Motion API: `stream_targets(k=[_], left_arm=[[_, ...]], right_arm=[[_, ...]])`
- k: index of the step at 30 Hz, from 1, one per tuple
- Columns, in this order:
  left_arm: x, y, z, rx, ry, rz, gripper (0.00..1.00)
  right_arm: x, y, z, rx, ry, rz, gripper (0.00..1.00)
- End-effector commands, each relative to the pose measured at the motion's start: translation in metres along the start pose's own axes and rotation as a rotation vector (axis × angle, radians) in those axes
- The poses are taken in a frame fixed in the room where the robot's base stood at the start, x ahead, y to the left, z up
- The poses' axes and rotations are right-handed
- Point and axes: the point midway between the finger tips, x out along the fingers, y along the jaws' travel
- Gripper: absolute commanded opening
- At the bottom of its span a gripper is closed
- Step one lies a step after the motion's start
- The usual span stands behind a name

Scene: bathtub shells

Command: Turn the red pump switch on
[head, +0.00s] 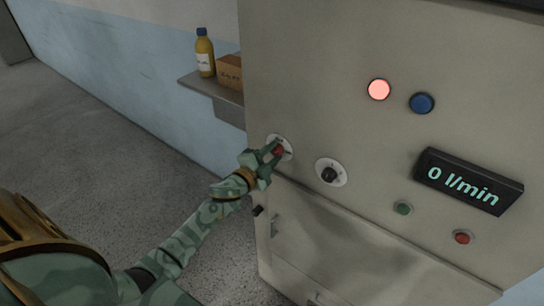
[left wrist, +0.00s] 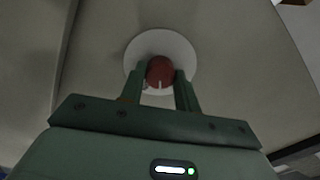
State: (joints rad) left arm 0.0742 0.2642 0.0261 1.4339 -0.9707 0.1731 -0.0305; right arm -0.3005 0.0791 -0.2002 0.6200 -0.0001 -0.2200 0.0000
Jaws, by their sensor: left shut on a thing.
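The red pump switch (head: 279,151) is a round red knob on a white disc at the left side of the beige panel. My left gripper (head: 272,152) is at the knob in the head view and hides part of it. In the left wrist view, the two green fingers (left wrist: 164,88) are shut on the sides of the red knob (left wrist: 160,70). A white mark on the knob points down toward my gripper in that view. My right gripper is not in view.
A black knob (head: 330,173) on a white disc is right of the red one. The panel also has a lit pink-red lamp (head: 379,89), a blue button (head: 421,103), a display (head: 468,181) reading 0 l/min, a green button (head: 403,208) and a red button (head: 462,237). A shelf (head: 212,88) holds a bottle and box.

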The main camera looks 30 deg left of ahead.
Motion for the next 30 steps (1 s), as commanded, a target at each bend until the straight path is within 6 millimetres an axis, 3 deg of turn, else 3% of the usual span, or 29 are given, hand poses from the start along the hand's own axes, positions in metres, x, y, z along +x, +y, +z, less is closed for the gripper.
stream_targets(k=[15,30], left_arm=[[0.000,0.002,0.001,0.446,0.000,0.001,0.09],[0.000,0.002,0.000,0.630,0.001,0.002,0.09]], right_arm=[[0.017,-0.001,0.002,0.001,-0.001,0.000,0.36],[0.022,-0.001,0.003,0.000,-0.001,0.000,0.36]])
